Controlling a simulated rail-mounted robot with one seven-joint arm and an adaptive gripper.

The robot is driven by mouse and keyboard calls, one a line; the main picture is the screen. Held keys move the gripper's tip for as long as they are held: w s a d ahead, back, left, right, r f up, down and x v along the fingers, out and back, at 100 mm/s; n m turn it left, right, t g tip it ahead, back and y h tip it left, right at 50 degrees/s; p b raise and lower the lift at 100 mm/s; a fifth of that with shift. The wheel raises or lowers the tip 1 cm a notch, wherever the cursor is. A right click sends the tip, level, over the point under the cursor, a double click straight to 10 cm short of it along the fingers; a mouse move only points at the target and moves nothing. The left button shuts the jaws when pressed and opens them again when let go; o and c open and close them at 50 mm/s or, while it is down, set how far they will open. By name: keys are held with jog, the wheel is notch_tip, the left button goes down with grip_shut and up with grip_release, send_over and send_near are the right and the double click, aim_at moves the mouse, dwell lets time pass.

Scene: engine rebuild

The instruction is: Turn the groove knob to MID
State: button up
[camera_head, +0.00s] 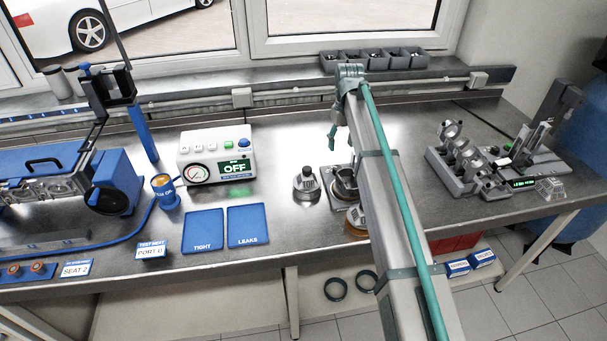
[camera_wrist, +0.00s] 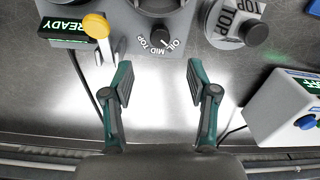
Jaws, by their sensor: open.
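The groove knob (camera_wrist: 160,36) is a black round knob on a grey box (camera_wrist: 128,18) at the top of the wrist view. TOP, MID and OIL are printed around its near side. A small white mark on the knob faces the label side, around MID and OIL; I cannot tell exactly which. My gripper (camera_wrist: 159,82) is open and empty, its two fingers apart below the labels in the picture and not touching the knob. In the head view my gripper (camera_head: 336,131) hangs above the bench, and my arm hides much of the box there.
A yellow-topped lever (camera_wrist: 96,26) and a READY display (camera_wrist: 70,28) are left of the knob. A round stand marked TOP (camera_wrist: 232,20) is to its right. The white tester (camera_head: 215,155) reads OFF. Blue mats (camera_head: 203,230) lie at the bench front.

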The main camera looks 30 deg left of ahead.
aim_at(337, 168)
jog(key=f+p, duration=0.1)
jog(key=f, duration=0.2)
jog(key=f+p, duration=0.1)
jog(key=f, duration=0.3)
jog(key=f+p, duration=0.1)
jog(key=f, duration=0.2)
jog(key=shift+a+f+p, duration=0.25)
jog(key=shift+f+p, duration=0.1)
jog(key=shift+c, duration=0.4)
grip_shut()
